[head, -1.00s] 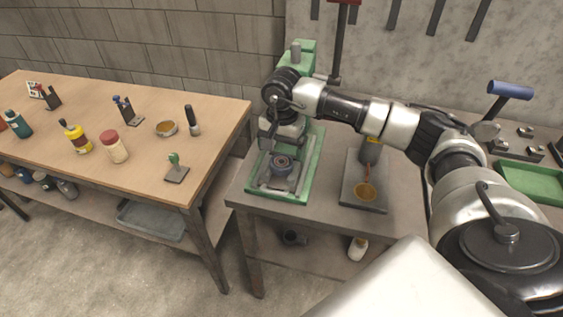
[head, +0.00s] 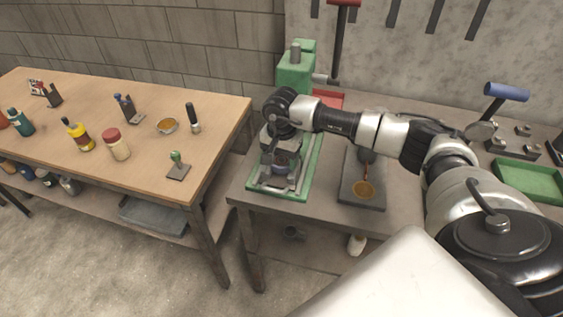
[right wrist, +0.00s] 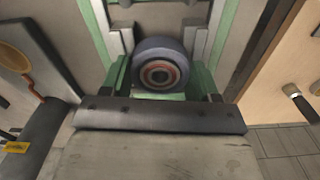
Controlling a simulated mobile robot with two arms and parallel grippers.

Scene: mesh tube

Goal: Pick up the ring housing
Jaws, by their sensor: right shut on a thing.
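The ring housing (right wrist: 158,68) is a dark, round part with a reddish ring and a dark centre. In the right wrist view it sits between the two fingers of my right gripper (right wrist: 160,82), which is shut on it. In the head view my right gripper (head: 280,163) is low over the green-edged press base (head: 307,172) and hides most of the housing. I cannot tell whether the housing still touches the base. My left gripper is not in view.
The green press column (head: 295,72) rises close behind my right gripper. A dark stand with an amber disc (head: 364,190) is to its right. A wooden table (head: 80,100) with bottles and small tools is at left. A green tray (head: 530,182) lies far right.

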